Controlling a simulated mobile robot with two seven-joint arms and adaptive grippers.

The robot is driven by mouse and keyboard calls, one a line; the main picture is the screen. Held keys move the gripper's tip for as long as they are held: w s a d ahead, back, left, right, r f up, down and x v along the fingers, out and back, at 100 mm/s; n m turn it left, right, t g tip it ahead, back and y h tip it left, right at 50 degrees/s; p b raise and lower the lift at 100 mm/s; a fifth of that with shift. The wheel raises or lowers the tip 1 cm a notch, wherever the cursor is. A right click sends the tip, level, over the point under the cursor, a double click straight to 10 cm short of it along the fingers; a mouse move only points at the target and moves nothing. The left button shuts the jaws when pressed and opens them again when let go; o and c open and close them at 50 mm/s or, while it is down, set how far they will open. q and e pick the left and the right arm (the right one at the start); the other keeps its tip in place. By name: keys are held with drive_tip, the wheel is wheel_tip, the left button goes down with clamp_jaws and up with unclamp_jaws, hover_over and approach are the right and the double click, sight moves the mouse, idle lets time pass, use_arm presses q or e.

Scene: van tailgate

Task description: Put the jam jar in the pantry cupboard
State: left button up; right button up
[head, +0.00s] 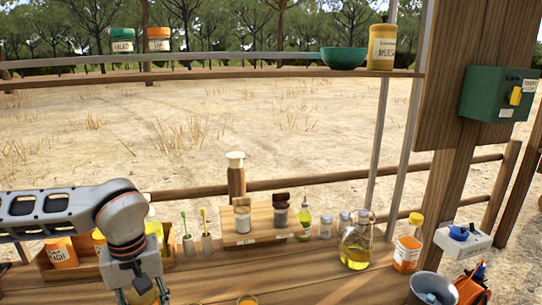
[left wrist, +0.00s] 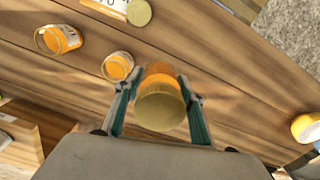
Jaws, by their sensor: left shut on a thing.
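My left gripper (head: 142,294) is low at the left of the wooden counter in the head view. In the left wrist view the left gripper (left wrist: 160,103) is shut on an orange jar with a tan lid (left wrist: 160,105), which looks like the jam jar. The jar's sides lie between the two fingers and its lid faces the camera. I cannot make out a pantry cupboard in either view. My right gripper is not in view.
Other orange jars (left wrist: 58,40) stand on the counter nearby. A wooden crate (head: 85,268), a spice rack (head: 262,222), an oil flask (head: 356,245) and an orange bottle (head: 407,250) line the back. An upper shelf (head: 230,73) holds tins and a green bowl (head: 343,57).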

use_arm(q)
drive_tip(key=m, duration=0.3)
drive_tip(key=f+m, duration=0.1)
drive_tip(key=m, duration=0.1)
drive_tip(key=shift+s+d, duration=0.35)
drive_tip(key=shift+d, duration=0.05)
